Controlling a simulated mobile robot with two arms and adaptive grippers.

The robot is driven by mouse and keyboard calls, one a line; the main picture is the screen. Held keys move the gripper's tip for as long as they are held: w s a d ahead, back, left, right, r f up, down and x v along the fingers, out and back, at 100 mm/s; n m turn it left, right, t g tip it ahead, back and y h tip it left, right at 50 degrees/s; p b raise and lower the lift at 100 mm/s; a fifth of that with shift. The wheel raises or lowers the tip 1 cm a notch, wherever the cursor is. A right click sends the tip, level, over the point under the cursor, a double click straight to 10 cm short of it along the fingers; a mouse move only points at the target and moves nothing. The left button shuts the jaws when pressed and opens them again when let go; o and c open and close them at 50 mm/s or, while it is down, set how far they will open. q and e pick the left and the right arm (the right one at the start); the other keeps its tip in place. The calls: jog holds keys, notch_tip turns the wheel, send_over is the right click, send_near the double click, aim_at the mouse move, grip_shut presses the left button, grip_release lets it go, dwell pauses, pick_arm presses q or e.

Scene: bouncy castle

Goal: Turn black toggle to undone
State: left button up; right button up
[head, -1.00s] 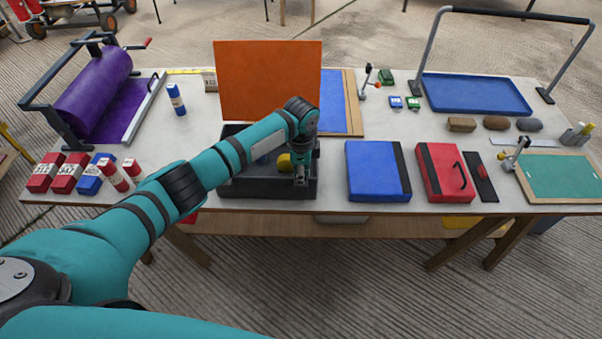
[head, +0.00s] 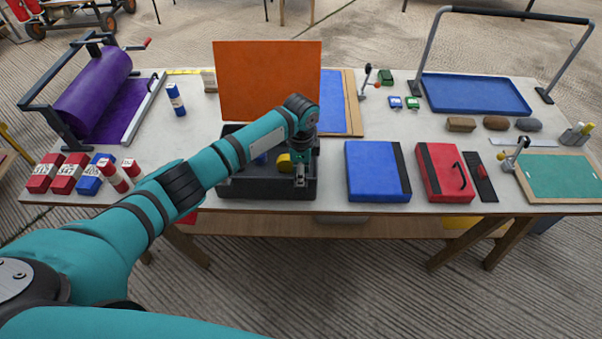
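The black box (head: 245,188) stands open at the front of the table, with its orange lid (head: 267,80) raised behind it. My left gripper (head: 300,182) points down at the box's front wall, right of its middle. Its fingers are small and dark against the box, so I cannot tell whether they are open or touching anything. No black toggle is clear on the box; the gripper may cover it. Two lever clamps with dark knobs show elsewhere: one (head: 364,82) behind the box, one (head: 515,154) on the green board. My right gripper is not in view.
Inside the box are a yellow thing (head: 284,162) and a blue thing (head: 262,160). A blue case (head: 372,171) and a red case (head: 442,172) lie to the right. Red and blue blocks (head: 68,174) and a purple roller (head: 95,90) are at the left.

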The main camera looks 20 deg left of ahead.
pick_arm(q)
notch_tip(320, 180, up, 11)
jog(key=shift+r, duration=0.15)
dwell(0.5)
